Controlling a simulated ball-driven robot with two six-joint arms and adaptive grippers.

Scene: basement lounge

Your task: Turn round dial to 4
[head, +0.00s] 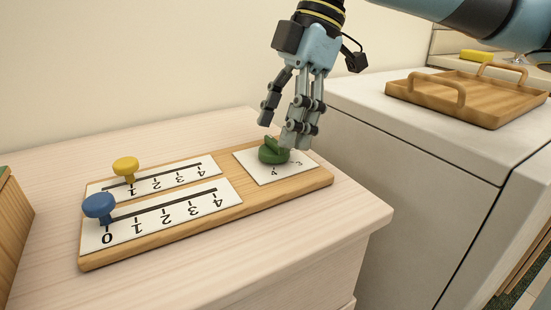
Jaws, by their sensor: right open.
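The round dial (273,151) is a green knob on a white number card (284,174) at the right end of a wooden board (212,217). A 4 shows on the card just in front of the knob, with another mark to its right; the rest of the scale is hidden. My right gripper (283,132) points down just above and behind the dial, its fingers apart. One finger side overlaps the knob's right edge in the picture; I cannot tell whether it touches. My left gripper is not in view.
A wooden tray (470,99) lies on the white appliance (385,108) at right. The light tabletop (255,258) is clear in front.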

